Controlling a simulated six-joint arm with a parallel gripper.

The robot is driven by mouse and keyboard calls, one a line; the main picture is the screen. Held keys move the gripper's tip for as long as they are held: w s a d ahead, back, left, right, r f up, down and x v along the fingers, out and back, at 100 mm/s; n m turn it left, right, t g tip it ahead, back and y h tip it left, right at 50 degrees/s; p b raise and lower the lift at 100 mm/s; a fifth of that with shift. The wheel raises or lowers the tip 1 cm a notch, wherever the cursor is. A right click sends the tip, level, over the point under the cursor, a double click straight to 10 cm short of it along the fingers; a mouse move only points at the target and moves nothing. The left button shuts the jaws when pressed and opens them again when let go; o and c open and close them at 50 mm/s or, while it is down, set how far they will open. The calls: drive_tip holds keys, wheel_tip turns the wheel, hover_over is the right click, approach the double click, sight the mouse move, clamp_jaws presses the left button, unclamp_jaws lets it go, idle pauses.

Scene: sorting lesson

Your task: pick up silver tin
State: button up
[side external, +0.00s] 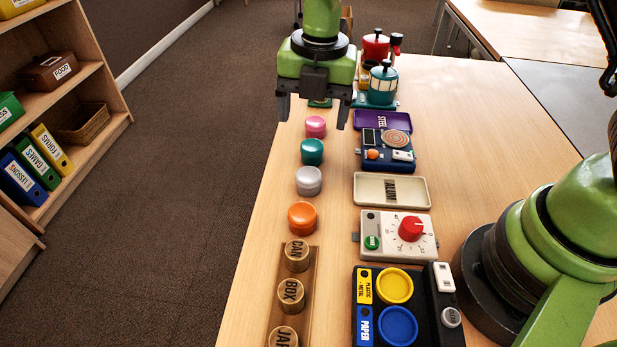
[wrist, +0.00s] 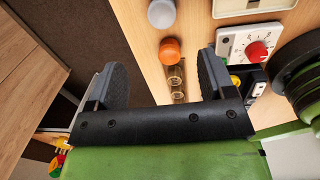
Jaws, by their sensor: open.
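The silver tin (side external: 308,180) stands on the wooden table in a row of tins, between the green tin (side external: 312,151) and the orange tin (side external: 302,217). In the wrist view the silver tin (wrist: 162,13) is at the top, partly cut by the frame edge, beyond the orange tin (wrist: 169,50). My gripper (side external: 312,112) is open and empty, raised above the far part of the row near the pink tin (side external: 315,126). Its two fingers (wrist: 166,80) are spread wide in the wrist view, with nothing between them held.
A wooden rack with labelled round pieces (side external: 291,294) lies nearer. Right of the row are a cream tray (side external: 425,190), a purple tray (side external: 375,119), a dial box (side external: 380,228) and a black box with coloured discs (side external: 434,310). The table's left edge runs close beside the tins.

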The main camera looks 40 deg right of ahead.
sight(309, 174)
drive_tip(key=f+n, duration=0.2)
drive_tip(key=f, duration=0.1)
drive_tip(key=a+f+n, duration=0.1)
drive_tip(key=f, duration=0.1)
drive_tip(key=shift+w+n+g, duration=0.25)
drive_tip(key=shift+n+g, duration=0.15)
wheel_tip(309, 174, down, 4)
drive_tip(key=shift+r, duration=0.25)
drive_tip(key=f, duration=0.6)
drive_tip(key=shift+d, duration=0.25)
drive_tip(key=shift+r, duration=0.1)
drive_tip(key=c, duration=1)
